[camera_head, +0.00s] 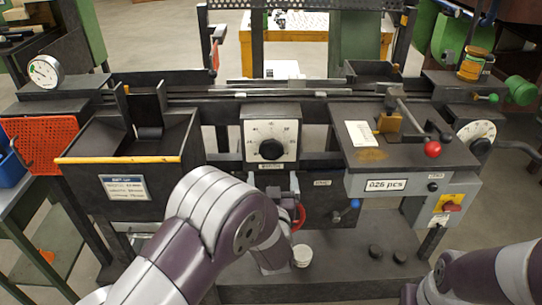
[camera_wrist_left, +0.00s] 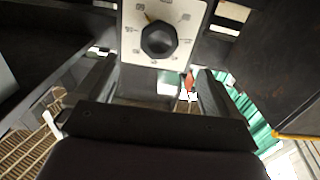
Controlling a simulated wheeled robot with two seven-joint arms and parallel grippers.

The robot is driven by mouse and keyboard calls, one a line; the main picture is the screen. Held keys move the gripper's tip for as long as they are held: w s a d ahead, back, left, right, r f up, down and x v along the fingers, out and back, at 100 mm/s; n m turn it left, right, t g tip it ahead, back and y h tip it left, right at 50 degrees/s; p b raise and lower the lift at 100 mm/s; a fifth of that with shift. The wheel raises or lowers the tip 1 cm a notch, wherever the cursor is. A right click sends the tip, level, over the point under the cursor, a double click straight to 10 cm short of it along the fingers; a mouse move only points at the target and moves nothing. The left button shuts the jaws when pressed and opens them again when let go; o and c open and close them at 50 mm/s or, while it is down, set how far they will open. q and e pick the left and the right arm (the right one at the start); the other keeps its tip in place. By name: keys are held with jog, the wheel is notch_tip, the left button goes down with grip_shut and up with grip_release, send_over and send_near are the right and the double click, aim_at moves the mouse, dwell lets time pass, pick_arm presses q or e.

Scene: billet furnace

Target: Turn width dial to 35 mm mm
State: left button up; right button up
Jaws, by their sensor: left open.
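The width dial is a black knob (camera_head: 271,148) on a white square plate (camera_head: 289,127) with printed marks, at the front middle of the bench. The knob also shows in the left wrist view (camera_wrist_left: 159,40), with a small yellowish mark on the plate near its rim. My left gripper (camera_wrist_left: 157,88) is open and empty, its two fingers apart and short of the knob. In the head view my left arm bends in front of the panel below the dial and hides most of that gripper. The plate's numbers are too small to read surely. My right gripper is out of the frame.
A dark bin (camera_head: 130,148) with a yellow front edge stands left of the dial. A grey box with a counter label (camera_head: 387,185) and a red-knobbed lever (camera_head: 432,149) stand to the right. A red handle (camera_head: 299,216) and white cup (camera_head: 302,256) are below.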

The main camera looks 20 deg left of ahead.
aim_at(272, 151)
pick_arm(q)
jog(key=x, duration=1.2)
jog(key=shift+w+a+r, duration=0.1)
jog(key=shift+w, duration=0.25)
jog(key=shift+c, duration=0.3)
jog(key=c, duration=0.9)
